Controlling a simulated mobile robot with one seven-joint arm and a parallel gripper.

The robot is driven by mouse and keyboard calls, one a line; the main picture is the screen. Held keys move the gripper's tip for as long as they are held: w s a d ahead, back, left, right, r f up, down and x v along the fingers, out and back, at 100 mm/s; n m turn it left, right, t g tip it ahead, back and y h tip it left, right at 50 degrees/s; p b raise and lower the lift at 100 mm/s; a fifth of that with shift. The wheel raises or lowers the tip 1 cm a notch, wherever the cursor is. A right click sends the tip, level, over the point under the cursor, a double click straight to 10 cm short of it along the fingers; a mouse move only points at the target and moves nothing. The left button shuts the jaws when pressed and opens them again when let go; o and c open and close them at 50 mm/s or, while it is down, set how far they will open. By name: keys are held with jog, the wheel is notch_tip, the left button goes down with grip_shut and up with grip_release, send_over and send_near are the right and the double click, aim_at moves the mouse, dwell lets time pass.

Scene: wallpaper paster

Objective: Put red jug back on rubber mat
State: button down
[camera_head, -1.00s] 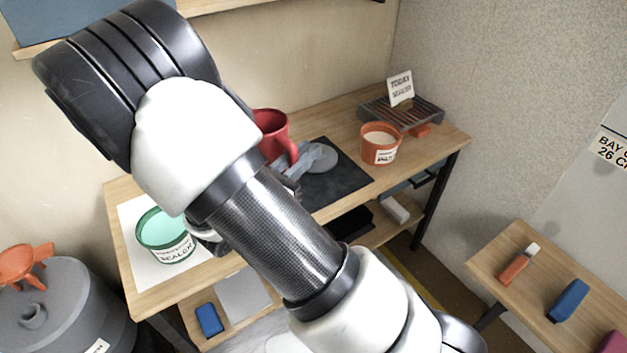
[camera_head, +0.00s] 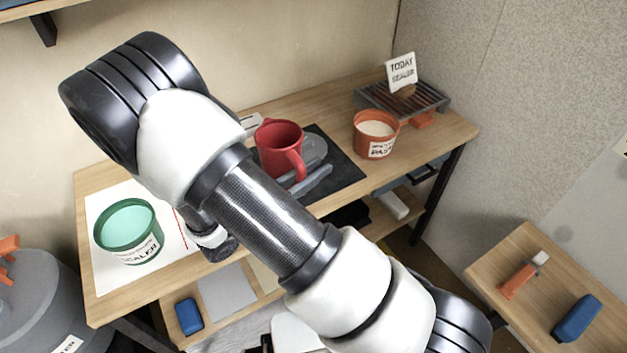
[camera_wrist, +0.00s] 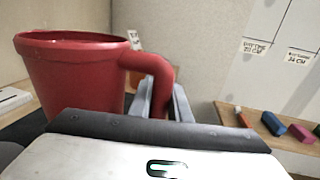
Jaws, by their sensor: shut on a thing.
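The red jug (camera_head: 275,150) is upright over the left part of the dark rubber mat (camera_head: 345,172) on the wooden bench. I cannot tell whether its base touches the mat, because my arm and gripper hide the base. My gripper (camera_head: 310,178) is shut on the jug's handle at the jug's right front side. In the wrist view the jug (camera_wrist: 75,80) fills the left side, and its handle (camera_wrist: 150,66) runs down between the grey fingers (camera_wrist: 162,98).
A round grey disc (camera_head: 313,146) lies on the mat behind the gripper. An orange paste tub (camera_head: 375,136) stands right of the mat. A green sealer tub (camera_head: 128,232) sits on white paper at left. A rack with a "TODAY SEALER" card (camera_head: 402,70) is at back right.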

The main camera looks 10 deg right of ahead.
jog(key=shift+f, duration=1.5)
jog(key=shift+f+b, duration=0.1)
jog(key=shift+b, duration=0.25)
jog(key=c, duration=1.7)
grip_release()
jog(key=shift+o, duration=0.2)
jog(key=p+v, duration=0.1)
jog(key=v, duration=1.1)
